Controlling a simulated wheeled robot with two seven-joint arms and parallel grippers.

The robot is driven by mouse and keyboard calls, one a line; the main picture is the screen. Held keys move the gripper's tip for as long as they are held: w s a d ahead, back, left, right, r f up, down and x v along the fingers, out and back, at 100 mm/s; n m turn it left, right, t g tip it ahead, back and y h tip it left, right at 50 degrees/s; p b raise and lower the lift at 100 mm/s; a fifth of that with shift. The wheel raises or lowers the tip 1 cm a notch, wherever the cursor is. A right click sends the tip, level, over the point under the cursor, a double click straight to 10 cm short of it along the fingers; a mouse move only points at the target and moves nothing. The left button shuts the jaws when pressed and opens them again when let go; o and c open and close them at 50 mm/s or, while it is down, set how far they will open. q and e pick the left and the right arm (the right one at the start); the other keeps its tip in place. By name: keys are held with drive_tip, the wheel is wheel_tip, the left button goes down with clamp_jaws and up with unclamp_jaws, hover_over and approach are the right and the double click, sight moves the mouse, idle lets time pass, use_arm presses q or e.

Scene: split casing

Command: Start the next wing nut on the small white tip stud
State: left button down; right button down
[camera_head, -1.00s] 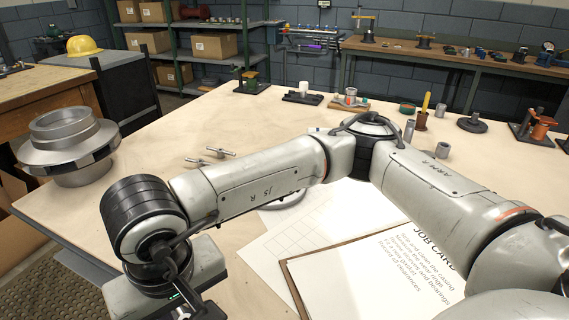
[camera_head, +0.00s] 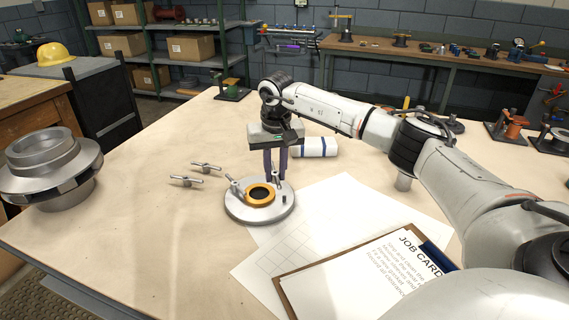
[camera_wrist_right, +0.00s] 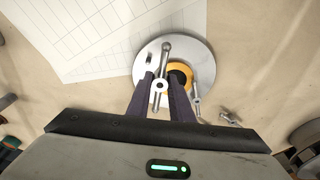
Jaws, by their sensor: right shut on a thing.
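My right gripper (camera_head: 275,172) points down over the round grey casing flange (camera_head: 233,207) with its orange ring (camera_head: 250,198). In the right wrist view its dark fingers (camera_wrist_right: 162,88) are shut on a silver wing nut (camera_wrist_right: 166,48), whose round hub shows between the fingertips. Another wing nut (camera_head: 235,185) stands at the flange's left side; it also shows in the right wrist view (camera_wrist_right: 197,98). Two loose wing nuts (camera_head: 205,166) (camera_head: 186,180) lie on the table to the left. I cannot make out the white tip stud. My left gripper is not in view.
A blue-banded white roll (camera_head: 316,147) lies behind the flange. Paper sheets (camera_head: 345,195) and a job card clipboard (camera_head: 345,285) lie to the right and front. A large grey pump part (camera_head: 50,170) stands at the left. The table between is clear.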

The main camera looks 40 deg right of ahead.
drive_tip(key=d, duration=0.2)
drive_tip(key=shift+s+d, duration=0.25)
drive_tip(key=shift+d, duration=0.1)
drive_tip(key=shift+d+f, duration=0.15)
wheel_tip(320, 180, down, 5)
drive_tip(key=b, duration=0.4)
drive_tip(key=shift+b, duration=0.35)
drive_tip(key=shift+p, duration=0.35)
drive_tip(key=shift+f, duration=0.6)
idle(0.3)
